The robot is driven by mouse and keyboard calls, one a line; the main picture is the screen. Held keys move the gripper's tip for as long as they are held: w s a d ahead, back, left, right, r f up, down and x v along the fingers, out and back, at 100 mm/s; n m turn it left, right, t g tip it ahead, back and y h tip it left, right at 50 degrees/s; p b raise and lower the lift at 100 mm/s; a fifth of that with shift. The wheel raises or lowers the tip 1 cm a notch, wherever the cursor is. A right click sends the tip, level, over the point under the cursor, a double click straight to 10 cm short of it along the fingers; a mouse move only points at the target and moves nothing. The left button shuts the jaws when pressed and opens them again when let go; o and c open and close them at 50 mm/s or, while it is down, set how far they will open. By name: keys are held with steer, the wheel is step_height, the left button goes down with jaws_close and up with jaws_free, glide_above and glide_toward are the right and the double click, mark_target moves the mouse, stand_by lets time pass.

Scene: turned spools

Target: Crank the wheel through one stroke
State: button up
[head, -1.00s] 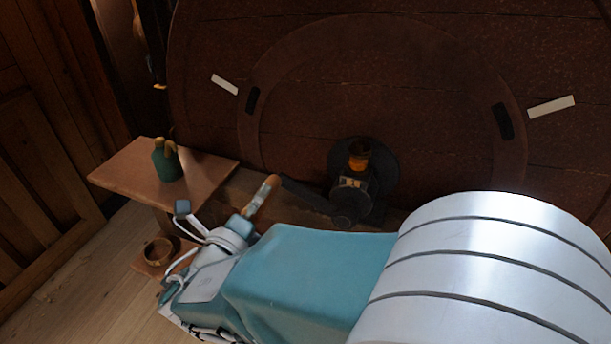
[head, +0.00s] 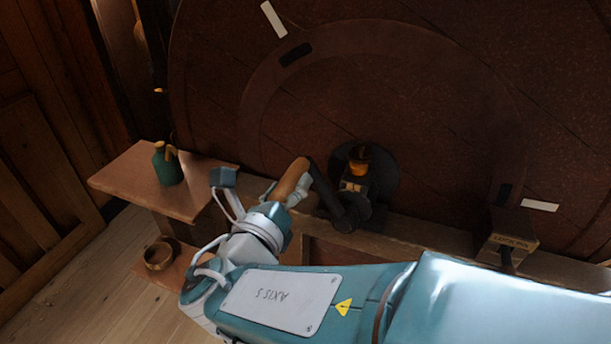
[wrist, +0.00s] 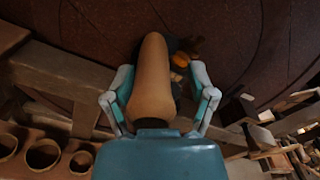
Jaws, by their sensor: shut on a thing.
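The large dark wheel (head: 420,90) stands upright, with white marks at its upper left (head: 273,19) and right (head: 540,205). At its hub (head: 358,180) a dark crank arm (head: 325,190) points up and left. The tan wooden crank handle (head: 292,178) sits at the arm's outer end. My gripper (head: 285,192) is shut on this handle. In the wrist view, the handle (wrist: 153,85) stands between the two fingers of my gripper (wrist: 160,92).
A wooden shelf (head: 130,190) with a green bottle (head: 167,165) is at the left. A brass-coloured ring or bowl (head: 160,254) sits below it. Round-holed racking (wrist: 45,153) shows in the wrist view.

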steer(key=d+m, duration=0.2)
steer(key=s+d+r+m, duration=0.1)
steer(key=shift+s+d, duration=0.1)
steer(key=shift+d, duration=0.1)
stand_by(0.4)
steer(key=shift+f, duration=0.1)
stand_by(0.3)
steer(key=v, duration=1.1)
steer(key=shift+a+r, duration=0.2)
stand_by(0.7)
